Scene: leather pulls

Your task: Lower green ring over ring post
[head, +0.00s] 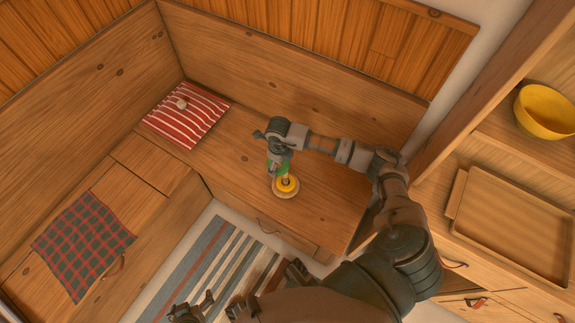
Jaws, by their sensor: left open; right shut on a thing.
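The ring post stands on a round wooden base (285,193) on the wooden bench, with a yellow ring (288,186) low around it. My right gripper (278,168) points down above the post and is shut on the green ring (285,164). The gripper partly hides the green ring and the post's top, so I cannot tell whether the ring is around the post or just above it. My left gripper (190,308) is open and empty at the bottom edge, over the striped rug, away from the post.
A red striped cushion (187,115) with a small pale round thing on it lies in the bench corner. A checked cloth (83,243) covers part of the left bench. A tray (460,197) and a yellow bowl (545,112) are on the right. Bench around the post is clear.

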